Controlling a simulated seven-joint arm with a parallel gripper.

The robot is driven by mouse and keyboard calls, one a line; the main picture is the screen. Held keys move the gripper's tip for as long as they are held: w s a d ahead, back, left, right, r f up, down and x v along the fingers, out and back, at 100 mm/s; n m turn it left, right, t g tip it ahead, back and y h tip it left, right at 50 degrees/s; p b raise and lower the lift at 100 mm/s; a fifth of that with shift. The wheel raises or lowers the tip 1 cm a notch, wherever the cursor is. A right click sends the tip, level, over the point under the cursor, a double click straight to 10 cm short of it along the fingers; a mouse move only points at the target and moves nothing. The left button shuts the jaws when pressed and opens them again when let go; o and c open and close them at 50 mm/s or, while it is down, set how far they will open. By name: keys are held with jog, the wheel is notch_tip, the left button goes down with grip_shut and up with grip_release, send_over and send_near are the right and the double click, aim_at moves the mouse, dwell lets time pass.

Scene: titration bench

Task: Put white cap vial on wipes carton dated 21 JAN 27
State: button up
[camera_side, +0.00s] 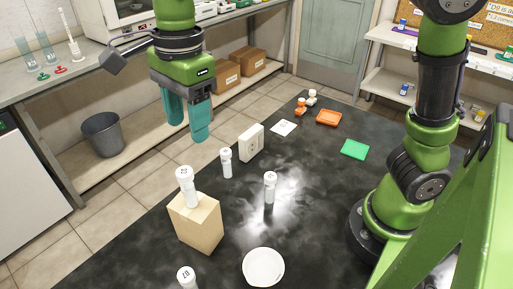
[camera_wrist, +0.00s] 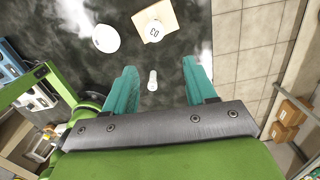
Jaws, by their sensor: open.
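My gripper (camera_side: 187,122) is open and empty, its teal fingers hanging high above the back left of the black table; it also shows in the wrist view (camera_wrist: 160,68). White-capped vials stand upright: one (camera_side: 226,163) left of a white carton (camera_side: 251,143), one (camera_side: 270,187) mid-table, one (camera_side: 187,278) at the front edge. Another vial (camera_side: 186,188) stands on a tan box (camera_side: 197,224). In the wrist view, a white vial (camera_wrist: 152,80) shows between the fingers, and the tan box (camera_wrist: 143,38) carries a vial marked 03 (camera_wrist: 154,32). I cannot read any date.
A white round dish (camera_side: 263,267) lies right of the tan box. The table's right middle is clear.

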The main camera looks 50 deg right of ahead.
jog(key=s+d+f+n+t, duration=0.1)
jog(key=s+d+n+t, duration=0.1)
jog(key=d+n, duration=0.3)
jog(key=s+d+f+n+t+y, duration=0.1)
jog(key=s+d+n+t, duration=0.1)
jog(key=s+d+n, duration=0.2)
jog(key=s+d+f+n+t, duration=0.2)
jog(key=d+n, duration=0.3)
jog(key=d, duration=0.5)
jog(key=shift+s+n+t, duration=0.3)
jog(key=shift+s+t, duration=0.2)
jog(key=shift+s, duration=0.25)
